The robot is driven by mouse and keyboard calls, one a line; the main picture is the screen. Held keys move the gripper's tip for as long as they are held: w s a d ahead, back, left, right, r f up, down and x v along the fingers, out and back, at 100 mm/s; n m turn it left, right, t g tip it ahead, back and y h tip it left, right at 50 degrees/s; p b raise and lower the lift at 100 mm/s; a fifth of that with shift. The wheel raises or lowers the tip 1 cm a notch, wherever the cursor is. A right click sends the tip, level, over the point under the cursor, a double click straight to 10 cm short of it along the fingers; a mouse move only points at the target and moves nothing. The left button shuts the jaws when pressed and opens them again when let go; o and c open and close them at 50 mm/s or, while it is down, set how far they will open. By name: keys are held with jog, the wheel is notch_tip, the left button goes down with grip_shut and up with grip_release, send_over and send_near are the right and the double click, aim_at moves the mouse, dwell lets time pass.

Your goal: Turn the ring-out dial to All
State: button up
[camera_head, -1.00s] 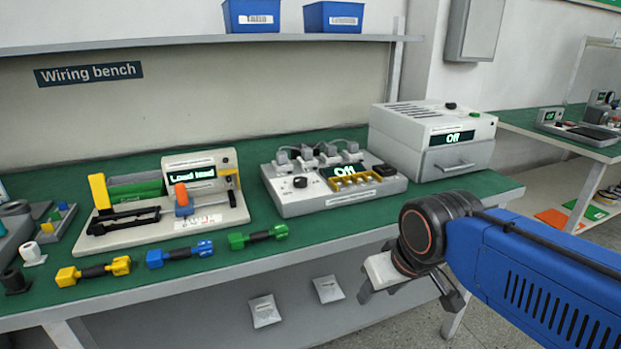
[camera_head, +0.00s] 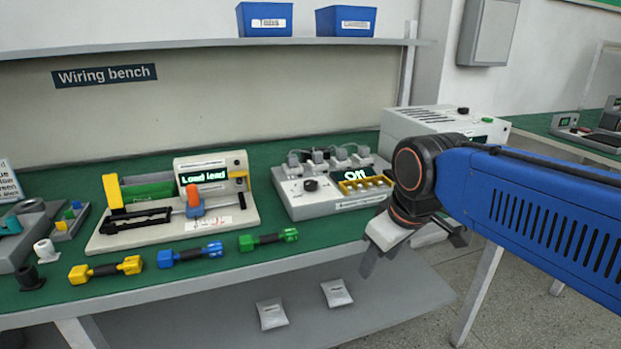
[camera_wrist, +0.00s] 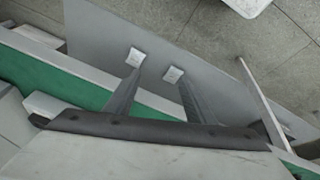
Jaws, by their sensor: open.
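A low grey unit (camera_head: 325,207) stands on the green bench top, with a screen (camera_head: 354,175) reading "Off", a yellow row of terminals and several plugs along its back. A round black dial (camera_head: 310,185) is on its left front; the text around it is too small to read. I take this for the ring-out dial. My gripper (camera_head: 415,256) is open and empty, pointing down in front of the bench edge, right of and nearer than the unit. In the wrist view my gripper's fingers (camera_wrist: 158,88) are apart, and the dial is not seen.
A lead station (camera_head: 165,228) with a "Load lead" screen stands left. Yellow (camera_head: 105,269), blue (camera_head: 190,254) and green (camera_head: 268,240) leads lie along the front. A larger grey box (camera_head: 425,122) stands behind my arm. Two packets (camera_head: 336,293) lie on the lower shelf.

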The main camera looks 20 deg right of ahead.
jog(key=w+a+r+n+g, duration=0.2)
jog(key=w+r+n, duration=0.9)
jog(key=w+r, duration=0.25)
notch_tip(320, 180, up, 10)
jog(key=n+g, duration=0.2)
jog(key=n, duration=1)
send_over(311, 182)
notch_tip(311, 182, down, 18)
jog(key=shift+s+a+r, duration=0.1)
jog(key=shift+r, duration=0.15)
jog(key=c, duration=1.1)
